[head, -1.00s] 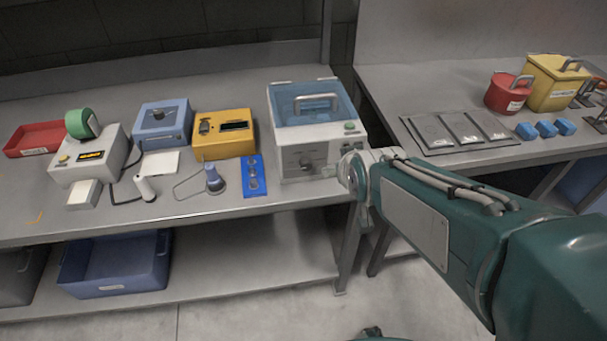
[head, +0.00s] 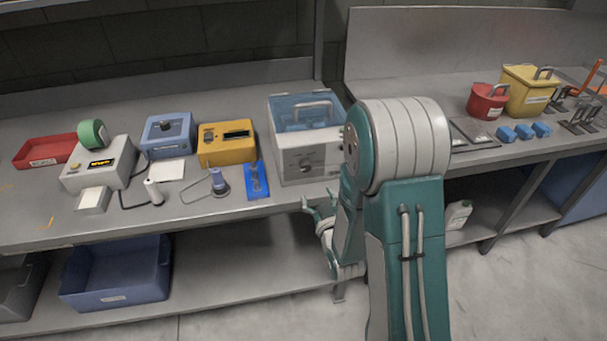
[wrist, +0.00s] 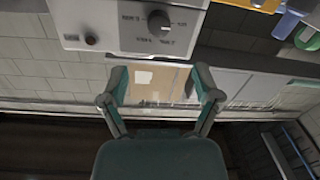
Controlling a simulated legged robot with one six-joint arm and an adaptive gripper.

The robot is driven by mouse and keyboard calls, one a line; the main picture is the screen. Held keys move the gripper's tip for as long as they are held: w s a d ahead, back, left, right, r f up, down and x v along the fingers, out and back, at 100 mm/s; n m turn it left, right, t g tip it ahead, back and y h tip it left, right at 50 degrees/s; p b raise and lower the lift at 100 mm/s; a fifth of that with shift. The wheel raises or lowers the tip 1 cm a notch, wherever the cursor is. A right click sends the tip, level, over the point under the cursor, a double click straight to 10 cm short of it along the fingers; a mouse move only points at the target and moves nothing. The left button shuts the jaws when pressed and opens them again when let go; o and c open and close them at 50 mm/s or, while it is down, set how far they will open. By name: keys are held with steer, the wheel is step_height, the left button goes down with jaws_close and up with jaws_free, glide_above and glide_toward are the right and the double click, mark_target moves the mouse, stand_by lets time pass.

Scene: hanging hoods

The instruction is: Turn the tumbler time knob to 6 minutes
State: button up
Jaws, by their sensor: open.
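The tumbler (head: 311,150) is a white box with a clear blue lid and handle, standing on the bench near its right end. Its dark round time knob (head: 305,162) is on the front face. In the wrist view the knob (wrist: 158,20) is at the top, with printed marks around it too small to read. A smaller dark round part (wrist: 91,39) sits on the same panel. My gripper (head: 318,202) is open and empty, below and in front of the tumbler, apart from the knob. In the wrist view its fingers (wrist: 160,84) are spread below the panel.
A yellow device (head: 228,146), a blue device (head: 168,137) and a blue plate with small parts (head: 256,179) stand left of the tumbler. A blue bin (head: 118,273) is on the lower shelf. My arm hides part of the right bench.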

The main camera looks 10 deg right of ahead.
mark_target(307, 169)
steer(key=w, duration=1)
steer(key=shift+w+a, duration=0.2)
steer(key=shift+w, duration=0.15)
jaws_close()
